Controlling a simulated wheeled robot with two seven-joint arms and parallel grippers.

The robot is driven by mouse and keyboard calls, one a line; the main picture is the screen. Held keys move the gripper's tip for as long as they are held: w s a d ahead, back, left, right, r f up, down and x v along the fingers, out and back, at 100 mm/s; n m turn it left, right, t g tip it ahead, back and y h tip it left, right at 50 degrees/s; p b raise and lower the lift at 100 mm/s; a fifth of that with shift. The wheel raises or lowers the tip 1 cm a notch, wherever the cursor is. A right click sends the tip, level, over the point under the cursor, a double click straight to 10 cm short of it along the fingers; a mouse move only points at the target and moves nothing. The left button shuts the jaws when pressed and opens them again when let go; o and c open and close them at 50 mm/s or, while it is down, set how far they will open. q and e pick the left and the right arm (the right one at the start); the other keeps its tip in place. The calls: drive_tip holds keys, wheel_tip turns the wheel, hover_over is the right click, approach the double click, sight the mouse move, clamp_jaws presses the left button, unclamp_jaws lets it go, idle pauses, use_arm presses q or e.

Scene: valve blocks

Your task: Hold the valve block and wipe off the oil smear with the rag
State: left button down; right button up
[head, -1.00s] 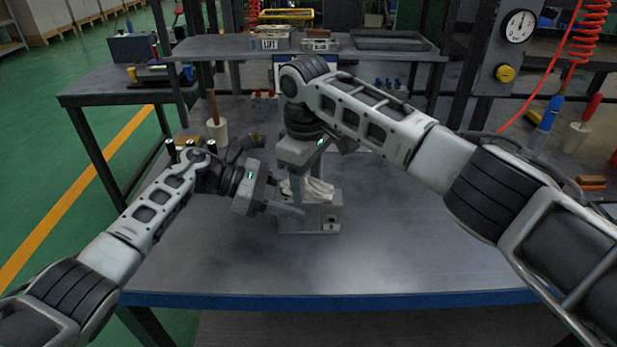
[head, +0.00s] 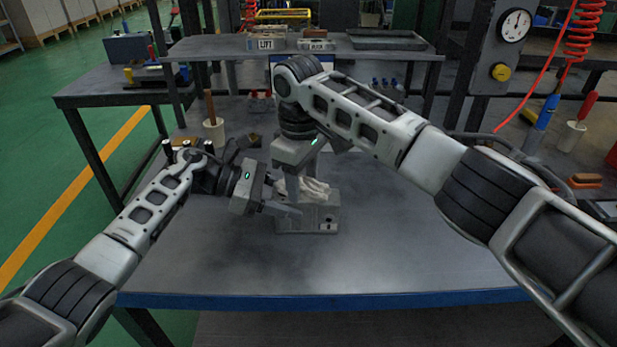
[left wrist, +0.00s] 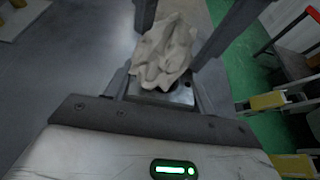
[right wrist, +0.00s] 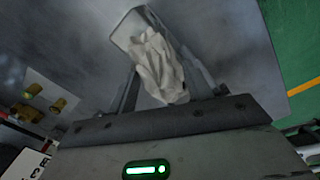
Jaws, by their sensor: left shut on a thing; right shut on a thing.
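The grey metal valve block (head: 312,222) sits on the table; it also shows in the left wrist view (left wrist: 160,97) and the right wrist view (right wrist: 130,27). My left gripper (head: 285,209) is shut on the block from the left. A crumpled off-white rag (head: 316,189) lies over the block's top. My right gripper (head: 292,186) points down from above, shut on the rag. The rag fills the middle of the left wrist view (left wrist: 165,50) and right wrist view (right wrist: 157,67). I see no oil smear; the rag and grippers hide part of the block's top.
The table (head: 400,260) is clear in front and to the right. A holder with a wooden-handled tool (head: 213,130) stands at the back left. A raised shelf (head: 230,47) runs along the back. A brush (head: 583,178) lies at the right edge.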

use_arm(q)
drive_tip(key=shift+r, duration=0.1)
use_arm(e)
drive_tip(key=shift+d, duration=1.25)
drive_tip(key=shift+a+f, duration=0.1)
drive_tip(key=shift+a, duration=0.55)
drive_tip(key=shift+r, duration=3.6)
use_arm(q)
drive_tip(key=shift+c, duration=2.2)
unclamp_jaws()
drive_tip(key=shift+a, duration=0.1)
